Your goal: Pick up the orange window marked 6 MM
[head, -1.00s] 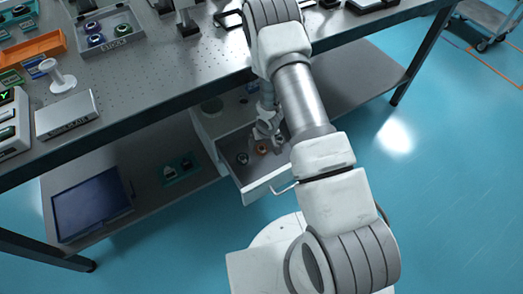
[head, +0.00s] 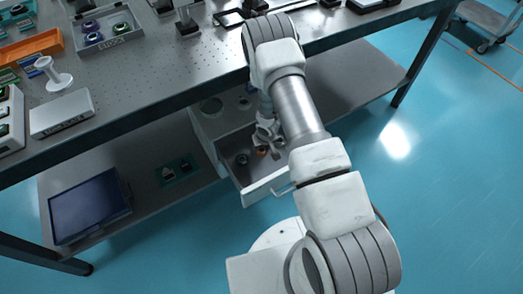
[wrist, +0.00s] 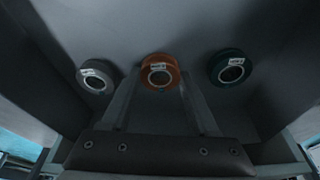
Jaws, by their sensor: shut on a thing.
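The orange window (wrist: 160,72) is a ring with a small white label, too small to read. It lies in the middle of an open drawer and also shows in the head view (head: 261,152), partly behind my gripper. My gripper (wrist: 160,80) reaches down into the drawer (head: 262,190) with one finger on each side of the orange ring, shut on it. The ring appears at or close to the drawer floor; I cannot tell whether it is lifted.
A grey ring (wrist: 97,76) lies to the left and a dark green ring (wrist: 230,67) to the right in the drawer, both close to the fingers. The drawer walls enclose this space. The table top (head: 150,75) overhangs the drawer unit.

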